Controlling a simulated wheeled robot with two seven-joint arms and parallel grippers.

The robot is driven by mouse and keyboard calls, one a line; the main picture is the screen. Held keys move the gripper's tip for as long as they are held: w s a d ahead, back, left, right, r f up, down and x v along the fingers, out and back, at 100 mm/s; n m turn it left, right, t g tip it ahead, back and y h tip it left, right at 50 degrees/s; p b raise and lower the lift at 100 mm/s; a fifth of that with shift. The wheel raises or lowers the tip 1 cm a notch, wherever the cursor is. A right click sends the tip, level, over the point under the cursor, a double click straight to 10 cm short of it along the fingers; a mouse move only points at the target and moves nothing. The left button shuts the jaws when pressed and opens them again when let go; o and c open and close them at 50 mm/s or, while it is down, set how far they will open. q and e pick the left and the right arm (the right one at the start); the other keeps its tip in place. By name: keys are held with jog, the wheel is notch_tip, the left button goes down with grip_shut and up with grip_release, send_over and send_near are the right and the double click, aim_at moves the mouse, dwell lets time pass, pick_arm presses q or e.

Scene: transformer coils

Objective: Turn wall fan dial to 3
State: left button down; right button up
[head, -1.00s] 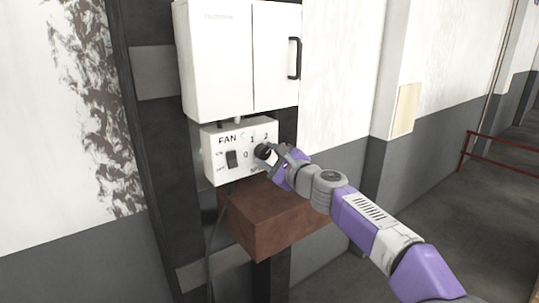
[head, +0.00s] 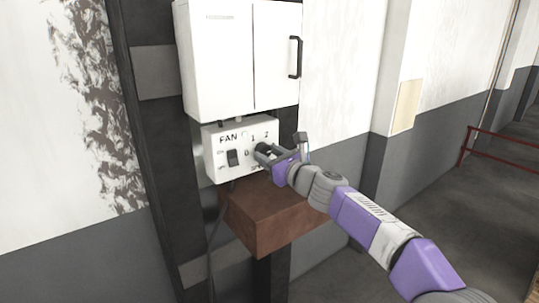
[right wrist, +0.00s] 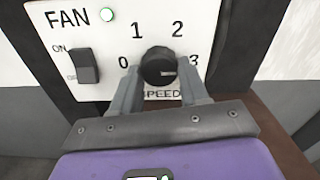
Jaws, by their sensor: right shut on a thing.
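The white fan control panel (head: 222,168) is on the dark column, marked FAN, with 0, 1, 2 and 3 around a round black speed dial (right wrist: 158,62). A pale mark on the dial's front lies right of centre, pointing roughly toward the 3 in the right wrist view. My right gripper (head: 264,153) is shut on the dial, one finger on each side in the right wrist view (right wrist: 162,88). The fingers and dial partly cover the panel in the head view. My left gripper is out of view.
A white cabinet (head: 225,60) with a black handle hangs above. A brown box (head: 270,222) juts out just below the panel.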

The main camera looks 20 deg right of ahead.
dwell(0.4)
jog(key=o, duration=1.1)
jog(key=shift+c, duration=0.2)
jog(key=b+v, duration=0.1)
jog(key=v, duration=0.6)
jog(key=shift+s, duration=0.25)
jog(key=shift+d, duration=0.1)
